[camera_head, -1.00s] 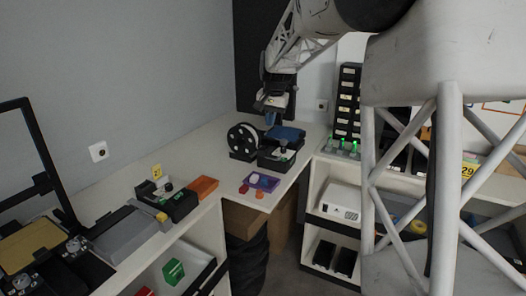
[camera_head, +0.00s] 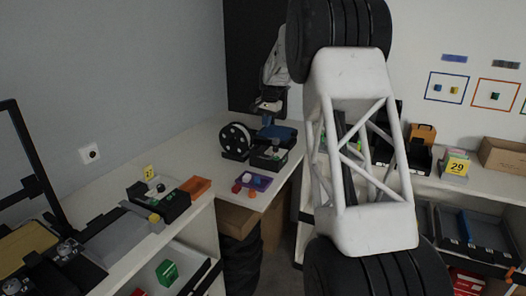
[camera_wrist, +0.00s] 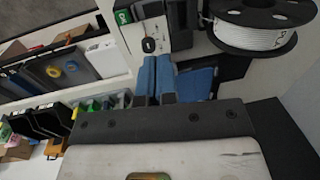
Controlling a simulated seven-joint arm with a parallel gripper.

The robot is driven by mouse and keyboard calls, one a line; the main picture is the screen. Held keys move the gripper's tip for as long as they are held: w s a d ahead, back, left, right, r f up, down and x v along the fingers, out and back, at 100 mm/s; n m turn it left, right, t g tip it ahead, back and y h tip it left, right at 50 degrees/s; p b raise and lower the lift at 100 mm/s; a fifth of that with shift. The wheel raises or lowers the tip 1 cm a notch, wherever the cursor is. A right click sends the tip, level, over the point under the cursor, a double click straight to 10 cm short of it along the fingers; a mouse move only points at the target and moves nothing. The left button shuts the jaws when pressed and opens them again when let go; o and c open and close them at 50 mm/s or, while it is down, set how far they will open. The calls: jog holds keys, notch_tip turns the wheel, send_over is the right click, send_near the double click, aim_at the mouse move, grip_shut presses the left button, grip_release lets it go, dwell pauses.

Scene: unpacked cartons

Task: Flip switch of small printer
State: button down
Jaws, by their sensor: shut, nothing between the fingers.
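The small printer is most likely the dark machine (camera_head: 267,160) at the corner of the white worktop, with a white filament spool (camera_head: 235,140) at its left. In the wrist view its dark body (camera_wrist: 181,27) shows with a green label and a small knob-like part (camera_wrist: 148,44), perhaps the switch; its position is unclear. My gripper (camera_head: 268,120) hangs just above and behind the machine, near its blue part. In the wrist view the blue fingertips (camera_wrist: 170,78) are together and empty, close to the machine; contact cannot be told.
A purple tray (camera_head: 254,181) with small coloured pieces lies in front of the machine. A black device (camera_head: 160,203) and an orange block (camera_head: 196,186) stand on the left worktop. My arm's links block much of the right side, where shelves hold bins and a box.

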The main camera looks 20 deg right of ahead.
aim_at(262, 154)
jog(key=shift+f, duration=0.1)
dwell(0.3)
jog(key=f, duration=0.9)
jog(key=w+a+f, duration=0.1)
jog(key=f, duration=0.3)
jog(key=shift+w+f, duration=0.1)
jog(key=shift+f, duration=0.25)
jog(key=shift+a, duration=0.1)
